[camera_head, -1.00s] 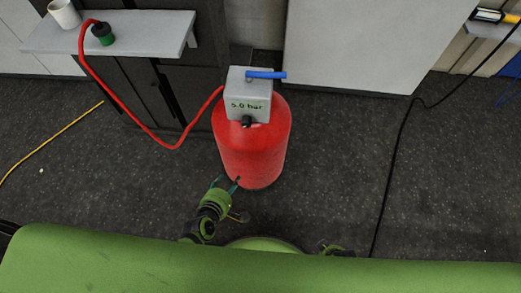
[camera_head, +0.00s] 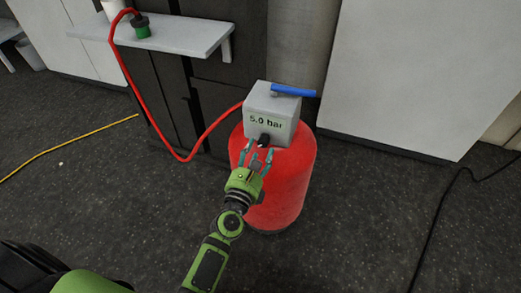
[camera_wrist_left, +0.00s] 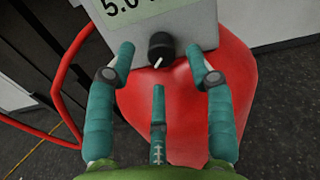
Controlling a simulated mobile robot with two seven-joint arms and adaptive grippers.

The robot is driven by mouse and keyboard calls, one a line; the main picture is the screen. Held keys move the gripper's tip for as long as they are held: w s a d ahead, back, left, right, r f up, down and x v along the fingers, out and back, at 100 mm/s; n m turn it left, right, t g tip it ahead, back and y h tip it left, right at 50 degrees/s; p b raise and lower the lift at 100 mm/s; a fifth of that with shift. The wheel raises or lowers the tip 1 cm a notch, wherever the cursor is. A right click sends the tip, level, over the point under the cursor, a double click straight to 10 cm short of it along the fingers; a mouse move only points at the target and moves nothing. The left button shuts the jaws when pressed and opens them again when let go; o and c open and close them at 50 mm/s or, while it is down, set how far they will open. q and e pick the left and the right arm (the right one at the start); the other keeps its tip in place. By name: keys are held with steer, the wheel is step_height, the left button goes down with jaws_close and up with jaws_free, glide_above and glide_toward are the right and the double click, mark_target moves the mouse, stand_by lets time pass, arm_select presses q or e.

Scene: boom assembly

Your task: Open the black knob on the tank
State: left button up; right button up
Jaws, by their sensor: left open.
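The red tank (camera_head: 283,190) stands on the floor with a grey box (camera_head: 272,106) on top that reads "5.0 bar". The black knob (camera_head: 264,139) is on the front face of the box, near its lower edge; in the left wrist view the knob (camera_wrist_left: 161,47) has a white mark. My left gripper (camera_head: 260,155) is open just in front of the knob. In the left wrist view my left gripper (camera_wrist_left: 160,66) has its teal fingers spread below and on both sides of the knob, with nothing held. My right gripper is not in view.
A blue lever (camera_head: 294,91) sits on top of the box. A red hose (camera_head: 160,135) runs from the box to a green and black fitting (camera_head: 141,28) on a grey shelf (camera_head: 180,35). A yellow cable (camera_head: 75,145) and a black cable lie on the floor.

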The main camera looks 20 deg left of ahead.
arm_select(q)
steer(key=shift+w, duration=1)
jaws_close()
